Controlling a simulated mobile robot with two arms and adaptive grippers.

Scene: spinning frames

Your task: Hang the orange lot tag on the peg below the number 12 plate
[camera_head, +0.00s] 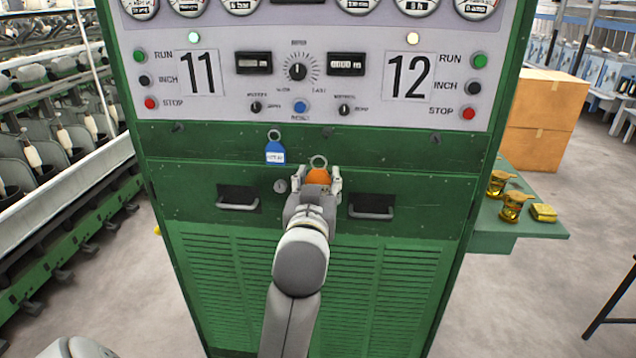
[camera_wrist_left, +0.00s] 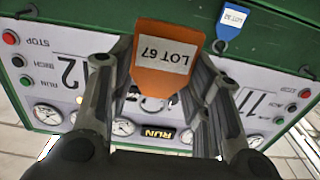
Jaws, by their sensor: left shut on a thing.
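My left gripper (camera_head: 320,184) is shut on the orange lot tag (camera_head: 318,176), with the tag's metal ring pointing up above the fingers. In the left wrist view, which is upside down, the orange tag (camera_wrist_left: 163,65) reads LOT 67 and sits between the fingers (camera_wrist_left: 158,85). The number 12 plate (camera_head: 408,76) is up and to the right of my gripper. A small dark peg (camera_head: 436,137) sticks out of the green panel below it, clear of the tag. The plate also shows in the left wrist view (camera_wrist_left: 75,73). My right gripper is out of view.
A blue tag (camera_head: 275,153) hangs from another peg, just left of my gripper. Bare pegs show at the middle (camera_head: 328,133) and left (camera_head: 178,127). Two drawer handles (camera_head: 238,206) (camera_head: 371,212) protrude below. A green side table (camera_head: 495,222) holds brass-coloured items.

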